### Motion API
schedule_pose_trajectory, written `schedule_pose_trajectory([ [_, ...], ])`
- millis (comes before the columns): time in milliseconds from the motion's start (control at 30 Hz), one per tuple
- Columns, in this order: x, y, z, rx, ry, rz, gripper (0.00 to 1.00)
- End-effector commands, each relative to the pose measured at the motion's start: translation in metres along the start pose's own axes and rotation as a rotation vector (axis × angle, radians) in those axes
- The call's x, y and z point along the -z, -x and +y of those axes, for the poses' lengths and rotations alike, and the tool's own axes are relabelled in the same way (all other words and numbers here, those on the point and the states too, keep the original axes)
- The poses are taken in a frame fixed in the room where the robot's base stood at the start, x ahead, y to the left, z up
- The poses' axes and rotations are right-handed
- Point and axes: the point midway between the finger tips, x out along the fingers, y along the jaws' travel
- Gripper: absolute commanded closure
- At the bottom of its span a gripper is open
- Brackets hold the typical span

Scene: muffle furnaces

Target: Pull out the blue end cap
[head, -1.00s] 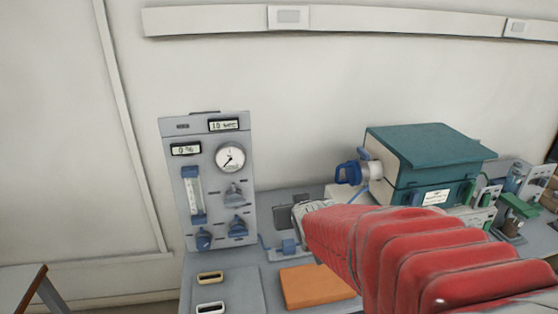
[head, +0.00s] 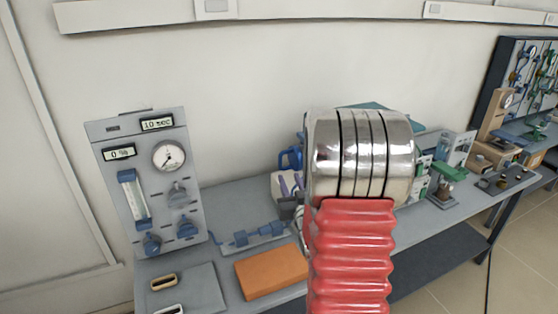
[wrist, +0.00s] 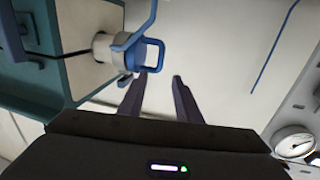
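The blue end cap (wrist: 134,56) with its loop handle sits on the pale tube end at the side of the teal furnace (wrist: 83,78) in the wrist view. In the head view the cap (head: 290,158) shows just left of my arm, and the furnace (head: 372,105) is mostly hidden behind it. My gripper (wrist: 160,76) is open and empty, its two dark fingers parallel.
A grey gas panel (head: 150,185) with a gauge stands at the left. An orange block (head: 270,271) and a blue-fitted stand (head: 258,235) are on the bench. More equipment (head: 445,180) stands to the right. The wall is behind the cap.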

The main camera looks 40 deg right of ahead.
Motion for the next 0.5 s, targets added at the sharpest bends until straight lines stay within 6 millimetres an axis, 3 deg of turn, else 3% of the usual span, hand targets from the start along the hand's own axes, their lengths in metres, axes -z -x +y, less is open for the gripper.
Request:
schedule_pose_trajectory([
  [333, 0.000, -0.002, -0.001, 0.001, 0.001, 0.000, 0.69],
  [500, 0.000, -0.013, -0.001, 0.002, 0.001, -0.001, 0.69],
])
